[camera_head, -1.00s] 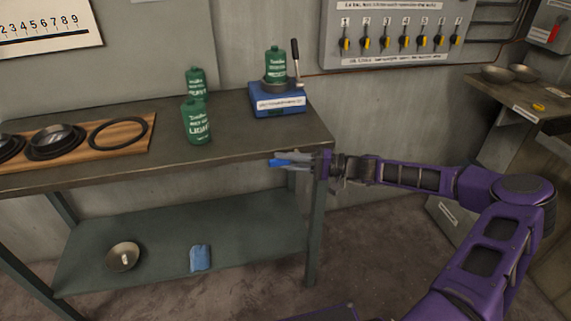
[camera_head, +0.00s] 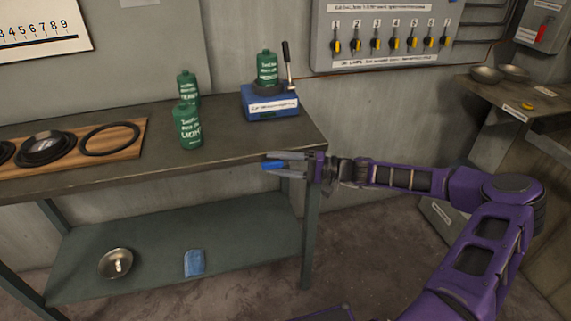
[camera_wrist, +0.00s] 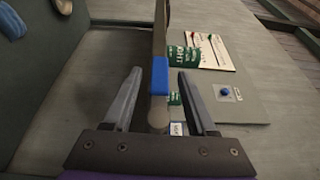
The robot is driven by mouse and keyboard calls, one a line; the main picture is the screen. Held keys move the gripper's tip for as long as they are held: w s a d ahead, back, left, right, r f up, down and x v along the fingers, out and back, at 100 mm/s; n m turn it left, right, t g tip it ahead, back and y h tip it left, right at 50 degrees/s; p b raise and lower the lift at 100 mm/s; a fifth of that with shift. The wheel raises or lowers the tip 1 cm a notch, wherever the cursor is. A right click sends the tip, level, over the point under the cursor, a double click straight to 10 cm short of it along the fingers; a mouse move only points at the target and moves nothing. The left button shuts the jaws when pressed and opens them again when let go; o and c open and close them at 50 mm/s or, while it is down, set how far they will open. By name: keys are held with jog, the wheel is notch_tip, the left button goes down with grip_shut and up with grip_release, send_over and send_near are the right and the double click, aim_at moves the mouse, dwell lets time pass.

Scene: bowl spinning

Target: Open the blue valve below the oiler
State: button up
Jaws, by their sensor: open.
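The oiler, a green bottle (camera_head: 267,68) on a blue base (camera_head: 270,103) with an upright black-tipped lever, stands at the table's right end. Below it, at the table's front edge, is the blue valve handle (camera_head: 273,166). It also shows in the wrist view (camera_wrist: 160,75), with a grey rounded part close to my gripper. My gripper (camera_head: 267,165) reaches in from the right. Its two fingers are open, one on each side of the blue handle in the wrist view (camera_wrist: 160,85), with gaps visible. Contact cannot be made out.
Two green bottles (camera_head: 187,125) and a wooden board (camera_head: 75,155) with dark rings are on the table (camera_head: 235,143). The lower shelf (camera_head: 150,262) holds a metal bowl (camera_head: 117,263) and a blue cloth-like item (camera_head: 194,262). A switch panel (camera_head: 388,35) is on the wall.

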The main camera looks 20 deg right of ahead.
jog(key=v, duration=1.7)
jog(key=shift+s+d+p, duration=0.15)
jog(key=shift+p, duration=0.25)
